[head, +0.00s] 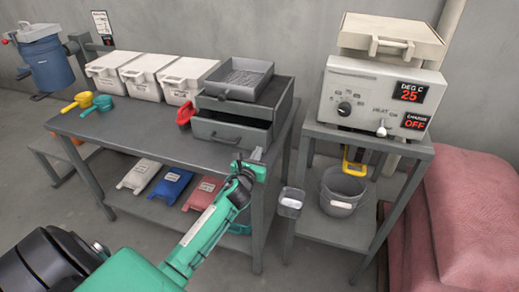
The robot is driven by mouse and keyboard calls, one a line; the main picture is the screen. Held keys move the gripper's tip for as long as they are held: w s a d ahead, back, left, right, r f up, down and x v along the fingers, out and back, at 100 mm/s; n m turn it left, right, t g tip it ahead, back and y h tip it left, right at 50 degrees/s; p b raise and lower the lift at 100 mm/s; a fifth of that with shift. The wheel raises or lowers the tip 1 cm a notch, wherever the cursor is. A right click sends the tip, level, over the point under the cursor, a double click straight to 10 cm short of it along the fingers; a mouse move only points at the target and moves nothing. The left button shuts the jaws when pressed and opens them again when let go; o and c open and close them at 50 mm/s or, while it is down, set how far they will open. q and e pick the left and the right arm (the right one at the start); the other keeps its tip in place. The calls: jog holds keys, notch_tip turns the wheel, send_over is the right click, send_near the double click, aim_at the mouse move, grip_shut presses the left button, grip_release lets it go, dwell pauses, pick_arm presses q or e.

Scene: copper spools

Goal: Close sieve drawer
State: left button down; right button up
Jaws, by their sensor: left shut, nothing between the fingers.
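The grey sieve drawer unit (287,101) stands at the right end of the grey workbench. Its drawer (228,137) is pulled out toward me, with a dark gap showing behind its front panel and a bar handle on that panel. A grey sieve tray (238,79) with grainy contents sits on top of the unit. My left gripper (258,154) is shut and empty, just below and right of the drawer front. I cannot tell whether it touches the drawer. My right gripper is not in view.
White lidded bins (145,72) stand left of the unit, with a red scoop (184,115) beside it. Yellow (77,101) and teal (97,104) scoops lie at the bench's left. A heater box (375,95) stands on a side table, above a grey bucket (342,192).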

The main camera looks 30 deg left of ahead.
aim_at(262, 144)
pick_arm(q)
jog(key=shift+x, duration=1.25)
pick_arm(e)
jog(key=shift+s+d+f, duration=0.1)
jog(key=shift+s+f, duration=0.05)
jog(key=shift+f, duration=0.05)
